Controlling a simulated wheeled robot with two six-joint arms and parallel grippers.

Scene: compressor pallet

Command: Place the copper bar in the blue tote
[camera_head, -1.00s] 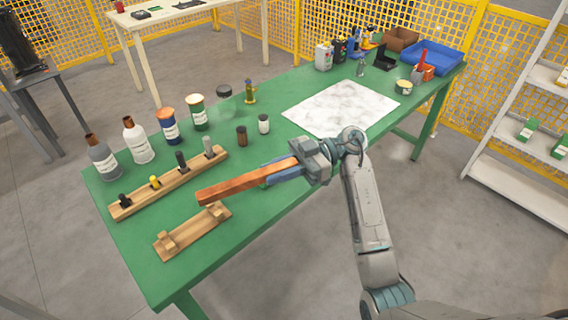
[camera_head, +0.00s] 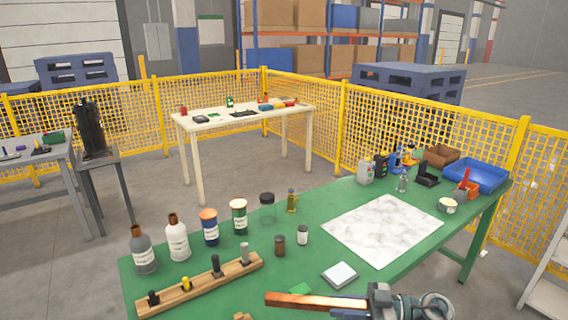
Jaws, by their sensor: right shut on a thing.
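The copper bar (camera_head: 315,302) is at the bottom of the view, lying level and pointing left. My right gripper (camera_head: 368,305) is shut on its right end and holds it over the front of the green bench (camera_head: 250,300). The lower part of the gripper and the arm are cut off by the frame. The blue tote (camera_head: 476,175) is an open, shallow bin at the far right corner of the bench, well away from the bar. My left gripper is out of view.
A wooden rack with pegs (camera_head: 205,284) and several bottles stand at the left. A white marbled sheet (camera_head: 383,228) lies mid-bench. A brown bin (camera_head: 440,156), an orange holder (camera_head: 467,189) and a tin (camera_head: 448,205) stand near the tote. A small white-topped square (camera_head: 340,275) is near the bar.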

